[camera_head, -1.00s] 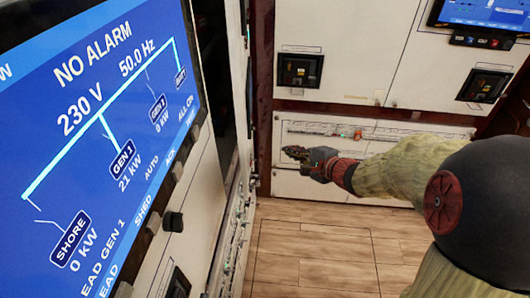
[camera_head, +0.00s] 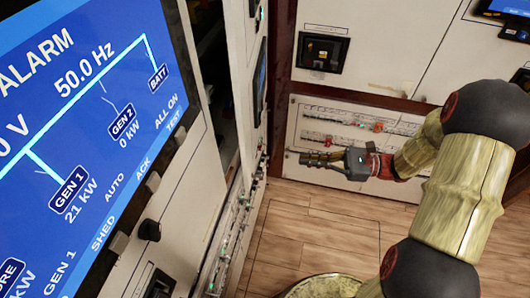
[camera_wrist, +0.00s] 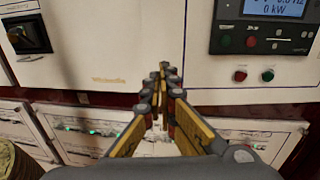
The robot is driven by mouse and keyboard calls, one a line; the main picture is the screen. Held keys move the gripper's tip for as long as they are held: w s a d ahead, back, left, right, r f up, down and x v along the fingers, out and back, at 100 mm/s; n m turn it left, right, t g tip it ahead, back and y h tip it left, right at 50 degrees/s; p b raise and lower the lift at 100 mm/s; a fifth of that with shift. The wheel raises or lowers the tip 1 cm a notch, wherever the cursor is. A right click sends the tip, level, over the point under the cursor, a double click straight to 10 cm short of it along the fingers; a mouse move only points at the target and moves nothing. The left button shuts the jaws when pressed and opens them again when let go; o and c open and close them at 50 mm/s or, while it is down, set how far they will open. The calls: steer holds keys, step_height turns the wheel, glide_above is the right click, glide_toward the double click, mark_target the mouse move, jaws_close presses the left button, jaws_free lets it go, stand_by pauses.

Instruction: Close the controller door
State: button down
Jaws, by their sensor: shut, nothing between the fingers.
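The view does not clearly show which panel is the controller door. A white panel (camera_head: 190,212) with a large blue screen (camera_head: 75,100) fills the left of the head view. A dark opening (camera_head: 208,55) shows beyond its far edge. My gripper (camera_head: 308,158) is shut and empty, pointing left in front of the lower breaker panel, apart from the screen panel. In the wrist view its fingers (camera_wrist: 161,75) meet in front of a white cabinet face (camera_wrist: 110,55). A dark controller unit (camera_wrist: 262,30) with a small screen is at upper right there.
A black breaker (camera_head: 322,52) sits on the back cabinet. Breaker rows (camera_head: 350,122) run along the lower back panel, and others (camera_head: 235,225) along the left cabinet. Red (camera_wrist: 239,76) and green (camera_wrist: 267,75) buttons sit below the controller unit. The wooden floor (camera_head: 315,225) is clear.

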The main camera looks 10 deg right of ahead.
mark_target(249, 155)
steer(key=b+x, duration=0.3)
steer(key=x, duration=1)
steer(key=shift+w+a+f, duration=0.1)
steer(key=shift+w+a, duration=0.05)
steer(key=shift+a, duration=0.35)
steer(key=p+x, duration=0.2)
steer(key=x, duration=0.5)
steer(key=shift+w+a+p, duration=0.2)
steer(key=shift+a+p, duration=0.15)
steer(key=shift+r, duration=0.25)
